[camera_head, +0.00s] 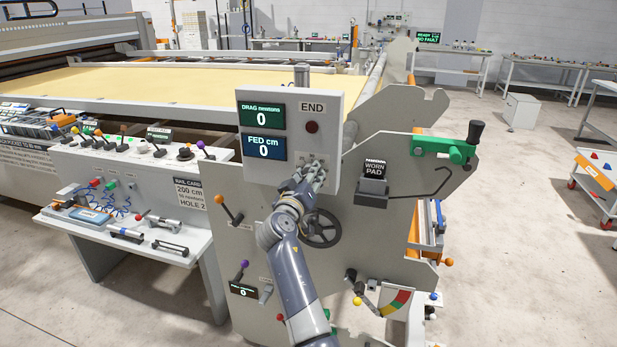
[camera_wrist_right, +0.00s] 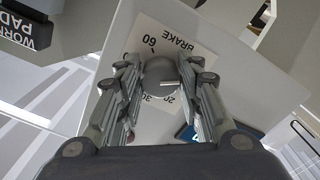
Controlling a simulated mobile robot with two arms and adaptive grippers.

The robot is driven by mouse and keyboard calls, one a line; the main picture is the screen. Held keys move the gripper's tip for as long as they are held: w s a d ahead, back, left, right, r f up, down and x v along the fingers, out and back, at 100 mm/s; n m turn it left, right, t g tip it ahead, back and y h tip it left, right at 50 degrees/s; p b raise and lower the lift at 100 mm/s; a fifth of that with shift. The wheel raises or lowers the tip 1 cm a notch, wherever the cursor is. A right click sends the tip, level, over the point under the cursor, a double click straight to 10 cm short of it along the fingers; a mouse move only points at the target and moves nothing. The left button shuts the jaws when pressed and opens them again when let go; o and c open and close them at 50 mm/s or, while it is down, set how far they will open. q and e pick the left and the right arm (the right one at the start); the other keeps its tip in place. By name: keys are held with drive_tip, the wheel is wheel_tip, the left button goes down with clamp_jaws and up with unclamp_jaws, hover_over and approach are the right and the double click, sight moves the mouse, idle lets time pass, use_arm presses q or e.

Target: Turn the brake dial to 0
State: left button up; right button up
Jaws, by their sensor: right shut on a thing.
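The brake dial (camera_wrist_right: 158,73) is a round grey knob with a white pointer line, on a white scale plate (camera_wrist_right: 150,32) marked BRAKE. The number 60 and part of the lower numbers show; the rest of the scale is hidden by my fingers and the knob. The pointer line points right in the wrist view. My right gripper (camera_wrist_right: 161,80) is shut on the dial, one finger on each side. In the head view my right gripper (camera_head: 317,172) is at the lower right of the grey control box (camera_head: 328,110) and hides the dial. My left gripper is not in view.
The box carries a DRAG display (camera_head: 262,113) and a FED display (camera_head: 264,148), both reading 0, and a dark red END button (camera_head: 312,127). A black handwheel (camera_head: 322,230) sits below. A WORN PAD block (camera_head: 372,182) and a green crank (camera_head: 442,147) are to the right.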

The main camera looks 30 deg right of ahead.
drive_tip(key=shift+d+r+n, duration=0.1)
drive_tip(key=shift+r+n, duration=0.1)
drive_tip(key=shift+n, duration=1.1)
drive_tip(key=o, duration=1)
drive_tip(key=shift+o, duration=0.3)
drive_tip(key=shift+f, duration=0.15)
drive_tip(key=v, duration=0.7)
